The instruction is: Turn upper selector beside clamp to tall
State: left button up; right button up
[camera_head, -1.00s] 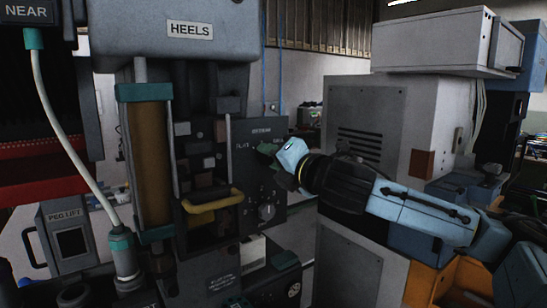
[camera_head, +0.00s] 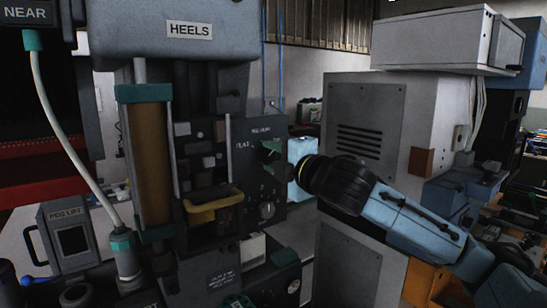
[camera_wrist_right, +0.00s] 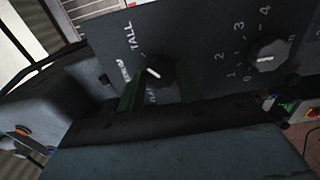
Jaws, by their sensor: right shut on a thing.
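The upper selector (camera_wrist_right: 160,73) is a dark round knob with a white mark. In the right wrist view it lies beside the labels TALL, a middle one that looks like MEDIUM, and FLAT. Its mark points roughly at the middle label. My right gripper (camera_head: 270,153) reaches the panel from the right in the head view, its green fingers at the knob. In the right wrist view the right gripper (camera_wrist_right: 158,88) has a green finger on each side of the knob and is shut on it. My left gripper is in neither view.
A lower numbered knob (camera_head: 267,210) is on the same dark panel (camera_head: 252,190). A yellow handle (camera_head: 212,204) sticks out left of it. The HEELS housing (camera_head: 170,30) hangs above. A grey cabinet (camera_head: 370,110) stands behind my right arm.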

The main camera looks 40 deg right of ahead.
dwell(0.4)
jog(key=o, duration=1)
jog(key=shift+s+f, duration=0.1)
jog(key=shift+s, duration=0.35)
jog(key=s+a+b, duration=0.1)
jog(key=s+b, duration=1.1)
jog(key=b, duration=0.2)
jog(key=shift+s+a, duration=0.2)
jog(key=shift+a, duration=0.05)
